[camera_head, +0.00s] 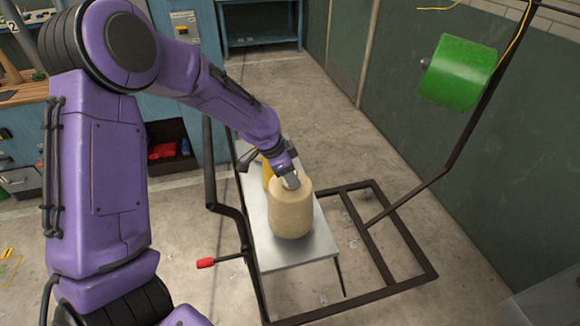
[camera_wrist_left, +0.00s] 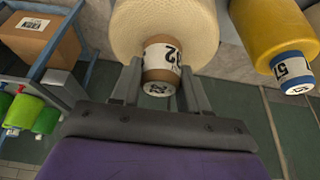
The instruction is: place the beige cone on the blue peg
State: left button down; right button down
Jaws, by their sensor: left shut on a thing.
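The beige cone (camera_head: 291,212) is a thick upright yarn cone over a grey metal plate (camera_head: 290,256). I cannot tell whether it rests on the plate or hangs just above it. My left gripper (camera_head: 290,181) reaches it from above and is shut on the cone's top. In the left wrist view the beige cone (camera_wrist_left: 168,25) has a brown labelled core (camera_wrist_left: 160,66), with a finger on each side. A yellow cone (camera_head: 267,173) stands close behind it; its blue core (camera_wrist_left: 292,71) shows in the left wrist view. I cannot make out the blue peg. My right gripper is out of view.
A dark metal frame (camera_head: 402,288) surrounds the plate and rises at the right to a green cone (camera_head: 460,72). A red-handled lever (camera_head: 206,263) sticks out at the left. A cardboard box (camera_wrist_left: 40,38) and green cones (camera_wrist_left: 20,112) show in the left wrist view.

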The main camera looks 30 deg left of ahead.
pick_arm(q)
jog(key=shift+f, duration=1.45)
jog(key=shift+d+f, duration=0.1)
jog(key=c, duration=0.6)
grip_release()
jog(key=shift+s, duration=0.15)
jog(key=shift+o, duration=0.2)
jog(key=v, duration=1.2)
